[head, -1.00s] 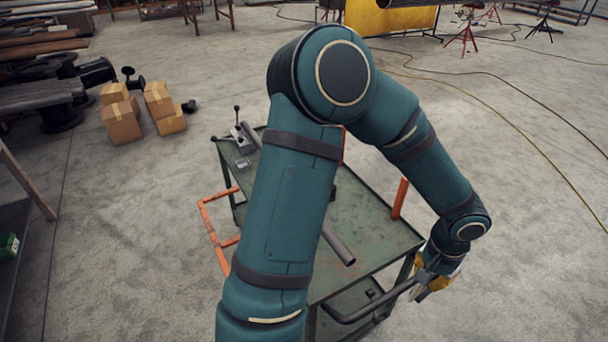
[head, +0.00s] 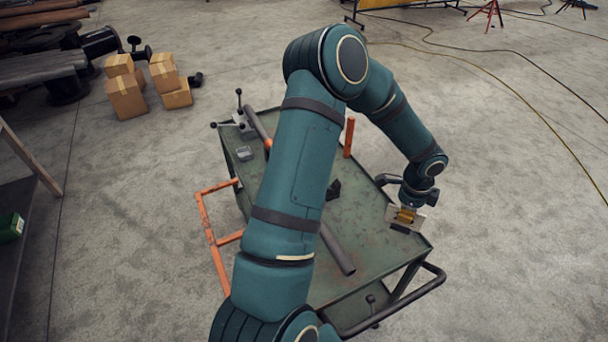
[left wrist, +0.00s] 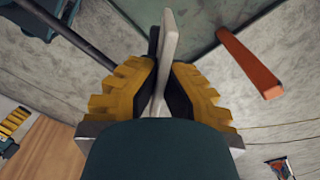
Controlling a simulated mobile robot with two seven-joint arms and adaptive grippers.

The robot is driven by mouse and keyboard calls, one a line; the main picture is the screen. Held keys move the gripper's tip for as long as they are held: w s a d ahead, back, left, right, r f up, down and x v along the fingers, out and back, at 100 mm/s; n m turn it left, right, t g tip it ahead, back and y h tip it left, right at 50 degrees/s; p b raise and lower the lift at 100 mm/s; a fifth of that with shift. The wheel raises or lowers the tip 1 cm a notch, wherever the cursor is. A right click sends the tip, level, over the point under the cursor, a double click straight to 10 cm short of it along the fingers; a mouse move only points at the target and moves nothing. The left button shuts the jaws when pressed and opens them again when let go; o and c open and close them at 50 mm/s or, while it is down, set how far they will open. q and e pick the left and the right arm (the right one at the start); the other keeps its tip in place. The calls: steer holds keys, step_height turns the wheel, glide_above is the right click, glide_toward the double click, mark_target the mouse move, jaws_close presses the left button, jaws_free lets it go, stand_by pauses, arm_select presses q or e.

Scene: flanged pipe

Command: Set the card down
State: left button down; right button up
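My left gripper (head: 406,214) is over the right front part of the green cart top (head: 370,240). It is shut on a thin, pale card (left wrist: 169,40). In the left wrist view the card stands edge-on between the two yellow fingers (left wrist: 160,92). In the head view only pale bits show around the fingers, so I cannot tell if the card touches the cart. A small dark piece (head: 400,229) lies just below the gripper on the cart.
On the cart are a grey pipe (head: 337,249), a small grey box (head: 244,153), a clamp-like fixture (head: 240,121) and an orange post (head: 349,138). My left arm hides the cart's middle. Cardboard boxes (head: 126,96) stand on the floor at left.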

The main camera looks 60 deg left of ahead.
arm_select(q)
steer(key=a+f+m+p, duration=0.1)
steer(key=a+f+m, duration=0.3)
steer(key=a+m, duration=0.55)
steer(key=shift+n, duration=0.85)
steer(key=f, duration=0.3)
steer(key=a+f, duration=0.1)
steer(key=f, duration=0.6)
steer(key=shift+a+f, duration=0.2)
steer(key=shift+a, duration=0.2)
steer(key=shift+s, duration=0.1)
steer(key=shift+b, duration=0.3)
steer(key=c, duration=1.6)
jaws_free()
steer(key=shift+f, duration=0.2)
steer(key=o, duration=0.5)
steer(key=shift+c, duration=0.2)
steer(key=shift+r, duration=0.1)
